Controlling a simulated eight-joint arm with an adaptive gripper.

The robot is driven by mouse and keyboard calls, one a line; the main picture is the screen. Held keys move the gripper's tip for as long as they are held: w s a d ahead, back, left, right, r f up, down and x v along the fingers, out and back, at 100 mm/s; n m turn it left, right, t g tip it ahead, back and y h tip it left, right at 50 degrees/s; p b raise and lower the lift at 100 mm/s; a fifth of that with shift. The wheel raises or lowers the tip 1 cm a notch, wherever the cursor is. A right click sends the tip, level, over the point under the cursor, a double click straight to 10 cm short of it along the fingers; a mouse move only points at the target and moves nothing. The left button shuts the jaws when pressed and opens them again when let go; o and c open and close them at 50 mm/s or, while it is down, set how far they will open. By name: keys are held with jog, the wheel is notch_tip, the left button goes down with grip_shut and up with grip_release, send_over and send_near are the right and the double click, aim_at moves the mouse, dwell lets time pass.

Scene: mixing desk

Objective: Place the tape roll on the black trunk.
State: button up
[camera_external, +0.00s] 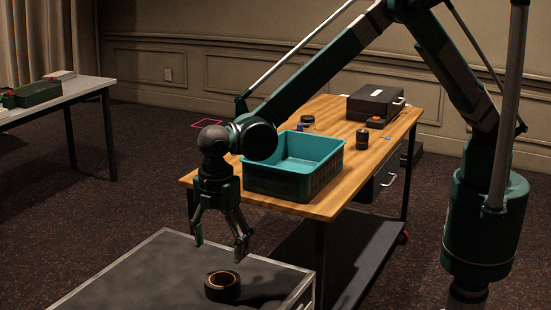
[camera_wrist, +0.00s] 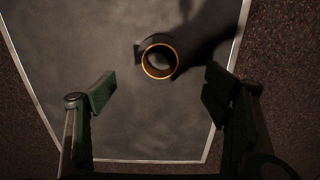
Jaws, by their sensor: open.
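The tape roll (camera_external: 222,293) is a black ring with an orange-brown inner edge. It lies flat on the dark top of the black trunk (camera_external: 150,272), a low case with pale metal edges. In the wrist view the tape roll (camera_wrist: 147,52) sits just beyond the line between my fingertips, with its hole facing me, and the trunk top (camera_wrist: 140,135) surrounds it. My gripper (camera_external: 219,248) points down above the tape roll, open and empty, with a gap between fingertips and roll. Both fingers show in the wrist view (camera_wrist: 160,92).
Behind the trunk, a wooden desk (camera_external: 375,152) holds a teal bin (camera_external: 262,183), a black case (camera_external: 375,103) and a dark cylinder (camera_external: 362,139). A white table (camera_external: 85,86) stands far left. Much of the trunk top around the roll is clear.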

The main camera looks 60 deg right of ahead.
jog(key=w+d+r+m+t+y, duration=0.1)
jog(key=w+d+r+m, duration=0.2)
jog(key=d+r, duration=0.9)
jog(key=w+d+r+m+t, duration=0.1)
jog(key=w+d+r+m, duration=0.2)
jog(key=d+r, duration=0.95)
jog(key=s+d+r+m+t, duration=0.1)
jog(key=s+d+r+m, duration=0.15)
jog(key=d, duration=1.35)
jog(key=s+d+r+m+t, duration=0.1)
jog(key=s+d+r+m, duration=0.1)
jog(key=s+d, duration=0.6)
jog(key=s+d+r+m+t, duration=0.1)
jog(key=s+d+m, duration=0.2)
jog(key=d, duration=0.9)
jog(key=s+d+f+m+t, duration=0.1)
jog(key=s+d+f+m, duration=0.1)
jog(key=s+d, duration=0.4)
jog(key=s+d+f+m+t+h, duration=0.1)
jog(key=s+d+m, duration=0.1)
jog(key=s+d, duration=0.4)
jog(key=shift+s+f, duration=0.35)
jog(key=shift+f, duration=0.05)
